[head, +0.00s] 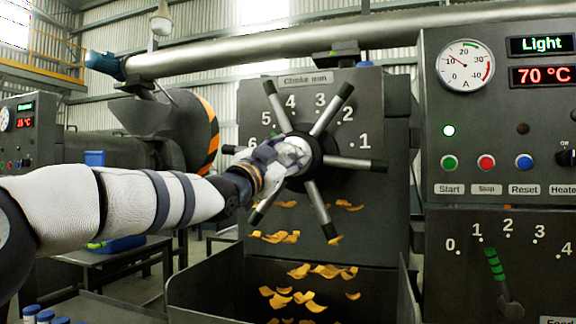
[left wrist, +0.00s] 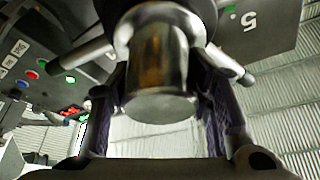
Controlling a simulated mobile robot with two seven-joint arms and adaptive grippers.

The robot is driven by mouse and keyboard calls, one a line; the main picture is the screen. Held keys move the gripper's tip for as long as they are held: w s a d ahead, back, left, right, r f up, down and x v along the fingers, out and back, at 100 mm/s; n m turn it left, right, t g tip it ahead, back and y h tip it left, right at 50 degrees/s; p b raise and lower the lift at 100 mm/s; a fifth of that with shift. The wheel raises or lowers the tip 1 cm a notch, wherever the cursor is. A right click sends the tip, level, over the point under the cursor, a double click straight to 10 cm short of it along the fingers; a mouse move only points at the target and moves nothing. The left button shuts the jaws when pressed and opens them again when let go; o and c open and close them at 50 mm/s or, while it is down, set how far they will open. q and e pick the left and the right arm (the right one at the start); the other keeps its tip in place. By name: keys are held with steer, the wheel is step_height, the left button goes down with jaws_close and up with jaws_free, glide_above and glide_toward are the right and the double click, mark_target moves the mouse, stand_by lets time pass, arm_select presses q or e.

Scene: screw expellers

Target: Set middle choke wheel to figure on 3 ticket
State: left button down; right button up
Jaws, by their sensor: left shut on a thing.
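The choke wheel (head: 313,157) is a dark hub with several silver spokes tipped in black, on the dark panel labelled "Choke mm" (head: 305,80). Figures 1 to 6 arc around it. One spoke points up-left close to the 5, one up-right between 3 and 2, one right just below the 1. My left gripper (head: 268,165) is at the wheel's centre, shut on its silver hub knob. In the left wrist view the fingers stand either side of the hub knob (left wrist: 158,85). My gripper covers the wheel's left side. I see no ticket.
Orange flakes (head: 305,270) are in front of the panel's lower part, above a dark open bin (head: 215,290). A control cabinet (head: 490,130) with gauge and buttons stands at right, with a green lever (head: 494,265) on a 0-to-4 scale. Blue-capped bottles (head: 45,316) are at lower left.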

arm_select(q)
steer(key=shift+d+m+h, duration=0.1)
steer(key=shift+m+h, duration=0.2)
steer(key=shift+m, duration=0.5)
steer(key=shift+s+r+m+g+p, duration=0.1)
steer(key=shift+r+m+g+p, duration=0.1)
steer(key=shift+m+g+p, duration=0.25)
steer(key=shift+m+g+h, duration=0.4)
steer(key=shift+m+g, duration=0.15)
steer(key=shift+m, duration=0.6)
steer(key=m, duration=0.2)
steer(key=shift+f+m+g, duration=0.25)
steer(key=shift+m+g, duration=0.05)
steer(key=shift+g, duration=0.1)
steer(key=shift+m+g, duration=0.4)
steer(key=shift+m, duration=0.4)
arm_select(e)
steer(key=shift+w+r+t, duration=0.3)
steer(key=shift+w+r, duration=0.15)
steer(key=shift+r, duration=0.2)
arm_select(q)
steer(key=c, duration=0.8)
jaws_free()
